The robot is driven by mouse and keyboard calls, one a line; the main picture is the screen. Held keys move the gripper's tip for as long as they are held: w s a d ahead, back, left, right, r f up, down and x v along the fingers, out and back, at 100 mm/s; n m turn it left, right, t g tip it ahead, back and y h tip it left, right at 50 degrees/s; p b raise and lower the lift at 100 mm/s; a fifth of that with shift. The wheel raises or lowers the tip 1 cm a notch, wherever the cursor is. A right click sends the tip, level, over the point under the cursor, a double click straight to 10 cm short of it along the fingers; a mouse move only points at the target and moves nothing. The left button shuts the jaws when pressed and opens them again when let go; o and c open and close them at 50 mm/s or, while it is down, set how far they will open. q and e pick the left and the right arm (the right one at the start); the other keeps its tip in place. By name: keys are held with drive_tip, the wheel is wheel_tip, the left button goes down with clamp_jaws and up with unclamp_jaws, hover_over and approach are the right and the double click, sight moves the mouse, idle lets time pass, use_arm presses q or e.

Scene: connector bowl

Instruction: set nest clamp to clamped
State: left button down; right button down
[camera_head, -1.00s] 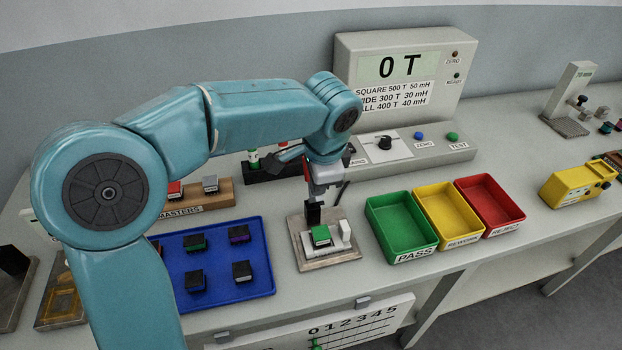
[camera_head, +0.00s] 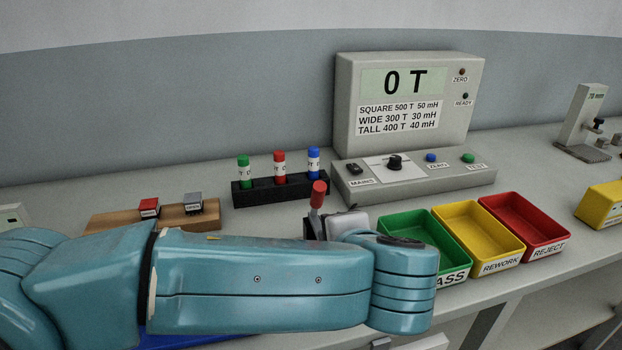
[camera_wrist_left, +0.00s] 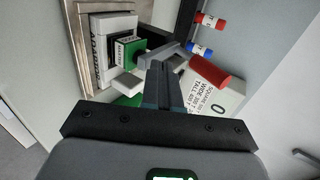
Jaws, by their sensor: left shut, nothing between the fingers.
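The nest clamp's red handle (camera_head: 318,193) stands up, slightly tilted, behind my left forearm in the head view. In the left wrist view the red handle (camera_wrist_left: 210,72) is at the end of a grey lever, right of the fingertips. My left gripper (camera_wrist_left: 161,72) is shut and empty, its tips close to the lever; I cannot tell whether they touch. A part with a green top (camera_wrist_left: 127,52) sits in the white adapter nest (camera_wrist_left: 101,42). My arm hides the nest and gripper in the head view. My right gripper is out of view.
Green (camera_head: 398,222), yellow (camera_head: 459,228) and red (camera_head: 530,232) bins stand right of the clamp. A black rack (camera_head: 262,191) with three capped vials and the tester (camera_head: 412,178) stand behind. A blue tray (camera_head: 190,341) is mostly hidden under my arm.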

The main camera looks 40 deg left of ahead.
use_arm(q)
drive_tip(key=shift+s+d+f+b, duration=0.1)
drive_tip(key=shift+f+b, duration=0.3)
drive_tip(key=shift+f, duration=0.15)
wheel_tip(320, 180, up, 6)
drive_tip(key=p, duration=0.5)
drive_tip(key=d+f+v, duration=0.1)
drive_tip(key=v, duration=0.8)
drive_tip(key=shift+s+f, duration=0.3)
drive_tip(key=shift+f, duration=0.05)
drive_tip(key=shift+s, duration=0.1)
